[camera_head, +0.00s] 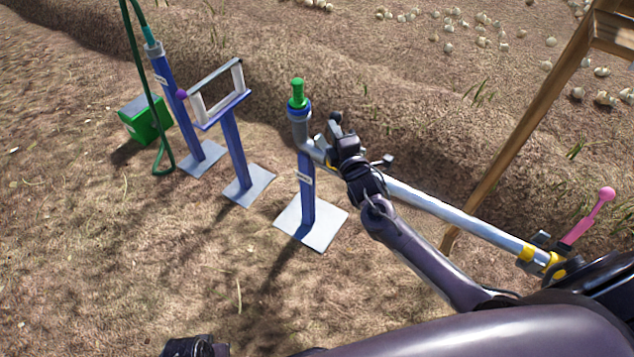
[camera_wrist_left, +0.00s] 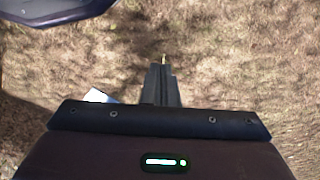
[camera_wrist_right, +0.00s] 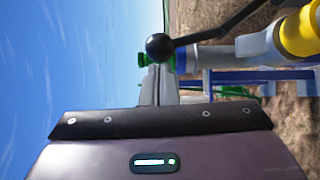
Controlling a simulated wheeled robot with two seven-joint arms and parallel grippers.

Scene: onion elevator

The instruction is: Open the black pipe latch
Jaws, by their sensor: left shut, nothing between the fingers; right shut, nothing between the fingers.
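The black latch lever (camera_wrist_right: 215,33) with a round black knob (camera_wrist_right: 160,47) shows in the right wrist view, joined to the grey pipe (camera_wrist_right: 205,58). My right gripper (camera_wrist_right: 160,72) is shut and empty, its fingertips right at the knob; I cannot tell whether they touch. In the head view my right gripper (camera_head: 326,142) is beside the top of the blue pipe stand (camera_head: 307,190) and partly hides the latch. My left gripper (camera_wrist_left: 162,72) is shut and empty above bare soil; only a dark part of it shows at the head view's bottom edge.
A long grey pipe (camera_head: 455,213) runs right to yellow clamps (camera_head: 530,255) near a pink lever (camera_head: 589,215). A green cap (camera_head: 297,95) tops the stand. A blue frame stand (camera_head: 233,145), hose post (camera_head: 175,95) and green box (camera_head: 142,120) stand left. Wooden legs (camera_head: 520,125) are right.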

